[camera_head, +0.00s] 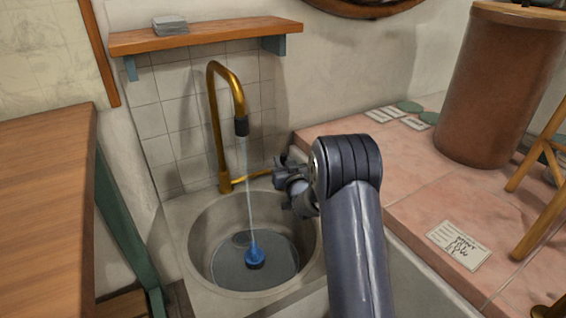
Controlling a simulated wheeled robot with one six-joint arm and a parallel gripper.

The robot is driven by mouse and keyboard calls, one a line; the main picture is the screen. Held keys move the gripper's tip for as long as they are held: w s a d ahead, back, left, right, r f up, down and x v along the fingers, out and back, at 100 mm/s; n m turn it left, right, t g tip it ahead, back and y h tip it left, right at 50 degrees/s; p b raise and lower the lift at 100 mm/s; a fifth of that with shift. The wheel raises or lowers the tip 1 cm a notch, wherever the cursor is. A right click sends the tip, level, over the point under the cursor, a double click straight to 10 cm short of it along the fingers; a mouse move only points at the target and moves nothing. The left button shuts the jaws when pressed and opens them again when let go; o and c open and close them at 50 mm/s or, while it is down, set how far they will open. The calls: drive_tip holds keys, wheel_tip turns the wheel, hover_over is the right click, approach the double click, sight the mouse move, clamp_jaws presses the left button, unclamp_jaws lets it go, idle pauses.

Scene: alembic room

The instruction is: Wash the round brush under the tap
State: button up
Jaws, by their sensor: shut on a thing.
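The brass tap (217,120) curves over the round sink basin (197,245). A thin stream of water (248,190) runs from its dark spout into the basin. A small blue shape (256,253) lies where the stream lands; I cannot tell whether it is the round brush or splashing water. My gripper (281,176) is at the basin's back right rim, at the end of the tap's brass lever (252,176), and appears shut on it. Its fingertips are small and partly hidden by my arm. No other brush shows clearly.
A wooden table (45,190) stands at the left. A pink tiled counter (400,165) at the right holds a big brown cylinder (497,90), cards and green discs. A wooden shelf (215,33) with a grey stack (170,25) hangs above the tap.

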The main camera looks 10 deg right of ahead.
clamp_jaws()
drive_tip(key=shift+r, duration=0.1)
drive_tip(key=shift+w+a+r+g+p, duration=0.1)
drive_tip(key=shift+w+r+g+p, duration=0.15)
drive_tip(key=shift+g+p, duration=0.5)
drive_tip(key=shift+w+a+g+p, duration=0.1)
drive_tip(key=shift+w+g+p, duration=0.2)
drive_tip(key=shift+p, duration=0.75)
drive_tip(key=shift+w+f+n+g, duration=0.2)
drive_tip(key=shift+n+g, duration=0.1)
drive_tip(key=shift+g, duration=0.05)
drive_tip(key=o, duration=0.7)
unclamp_jaws()
drive_tip(key=shift+c, duration=0.2)
